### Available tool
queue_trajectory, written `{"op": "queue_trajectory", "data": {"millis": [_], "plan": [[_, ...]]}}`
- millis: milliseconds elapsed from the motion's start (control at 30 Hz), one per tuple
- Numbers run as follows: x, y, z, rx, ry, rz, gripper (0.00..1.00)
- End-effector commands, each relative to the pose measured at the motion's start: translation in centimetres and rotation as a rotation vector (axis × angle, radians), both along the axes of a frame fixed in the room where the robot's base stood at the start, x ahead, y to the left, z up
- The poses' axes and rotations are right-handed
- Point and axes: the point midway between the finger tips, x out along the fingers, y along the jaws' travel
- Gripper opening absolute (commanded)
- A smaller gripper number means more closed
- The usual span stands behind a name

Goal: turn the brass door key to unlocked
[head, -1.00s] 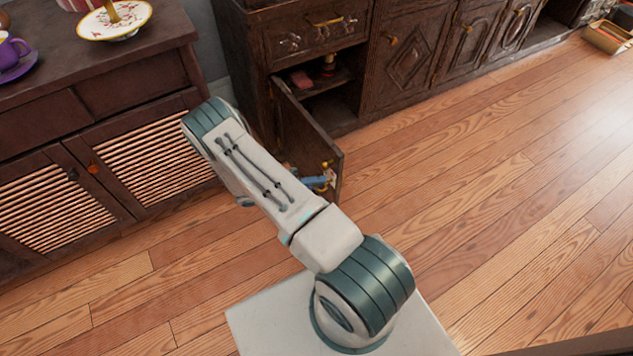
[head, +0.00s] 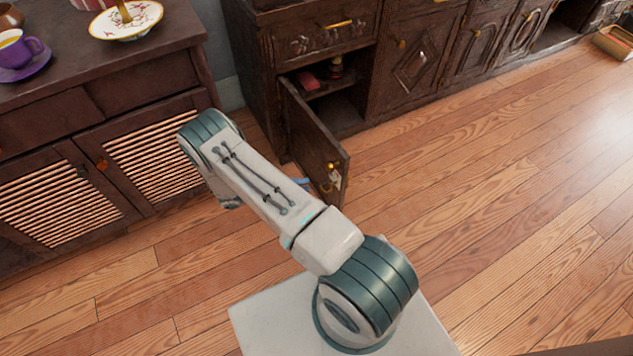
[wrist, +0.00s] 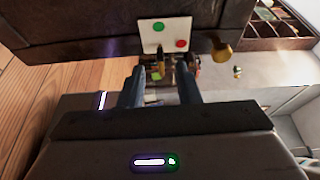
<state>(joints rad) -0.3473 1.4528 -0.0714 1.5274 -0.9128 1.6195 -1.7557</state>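The brass door key (wrist: 168,66) shows small in the wrist view, at the lower edge of a white plate (wrist: 152,36) with a green dot and a red dot. A dark upright part on the plate lies below the green dot; I cannot tell the key's exact angle. My gripper (wrist: 160,72) has its two fingers apart, with the key showing between and just beyond the tips. No firm contact is visible. In the head view the plate (head: 334,179) is on the open cabinet door (head: 312,139). A blue finger shows left of it; my arm hides the rest.
A brass knob (wrist: 220,50) sits right of the plate in the wrist view. The dark cabinet (head: 412,62) stands behind the door. A sideboard (head: 90,92) with a purple cup (head: 18,50) is at left.

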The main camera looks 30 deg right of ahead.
Motion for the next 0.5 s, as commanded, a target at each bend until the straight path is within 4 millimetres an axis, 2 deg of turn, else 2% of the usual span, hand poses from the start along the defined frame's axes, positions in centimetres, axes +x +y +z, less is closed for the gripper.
{"op": "queue_trajectory", "data": {"millis": [33,200,333,500], "plan": [[0.5,1.3,0.1,0.003,-0.002,0.004,0.3],[1.5,4.5,0.0,0.002,-0.001,0.002,0.3],[1.9,5.9,-0.1,0.001,0.0,0.001,0.3],[2.2,6.8,-0.1,0.0,0.001,0.0,0.3]]}}
